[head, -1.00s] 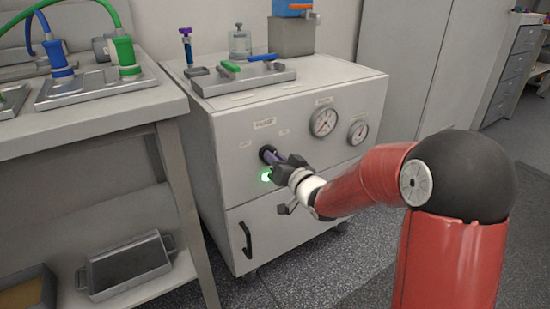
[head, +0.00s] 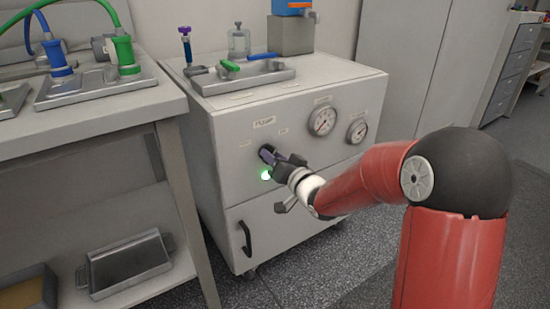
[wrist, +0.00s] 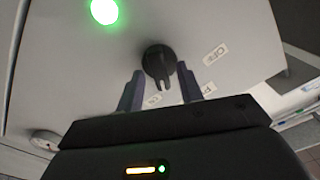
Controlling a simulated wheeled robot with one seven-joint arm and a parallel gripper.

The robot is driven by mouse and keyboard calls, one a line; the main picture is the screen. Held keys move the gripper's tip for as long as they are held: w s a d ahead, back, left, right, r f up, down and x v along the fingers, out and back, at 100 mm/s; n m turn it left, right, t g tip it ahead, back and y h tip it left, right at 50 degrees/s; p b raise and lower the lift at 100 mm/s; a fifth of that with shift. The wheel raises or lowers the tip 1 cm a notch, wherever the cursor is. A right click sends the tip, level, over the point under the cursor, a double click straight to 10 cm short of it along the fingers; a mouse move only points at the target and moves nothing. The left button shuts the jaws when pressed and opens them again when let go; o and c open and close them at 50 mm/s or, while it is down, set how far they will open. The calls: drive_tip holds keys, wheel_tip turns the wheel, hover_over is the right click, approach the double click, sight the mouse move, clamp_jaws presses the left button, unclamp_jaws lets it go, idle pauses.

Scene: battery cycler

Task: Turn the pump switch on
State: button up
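The pump switch is a black round knob with a short lever (wrist: 158,62) on the cabinet's front panel. In the wrist view its lever points down the picture, closer to the ON label (wrist: 153,100) than to the OFF label (wrist: 215,53). My gripper (wrist: 160,80) is open, with one finger on each side of the lever and visible gaps between. I cannot tell whether the fingers touch the knob. In the head view my gripper (head: 276,157) is at the panel and mostly hides the switch.
A green lamp (head: 266,175) glows below the switch, also in the wrist view (wrist: 104,12). Two round gauges (head: 322,121) (head: 357,131) sit to the right. A door handle (head: 246,239) is below. A bench (head: 95,125) stands at left.

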drive_tip(key=v, duration=0.7)
drive_tip(key=shift+s+d, duration=0.25)
drive_tip(key=shift+s, duration=0.1)
drive_tip(key=shift+r, duration=0.1)
drive_tip(key=s+d+r+g+h, duration=0.3)
drive_tip(key=s+d+h, duration=0.6)
drive_tip(key=d+h, duration=0.15)
drive_tip(key=s+d+g, duration=0.1)
drive_tip(key=s+g, duration=0.2)
drive_tip(key=s, duration=0.6)
drive_tip(key=s+d+f+g, duration=0.1)
drive_tip(key=s+g, duration=0.2)
drive_tip(key=s, duration=0.7)
drive_tip(key=shift+s+d+f+m+p, duration=0.25)
drive_tip(key=shift+s+d+m+p, duration=0.05)
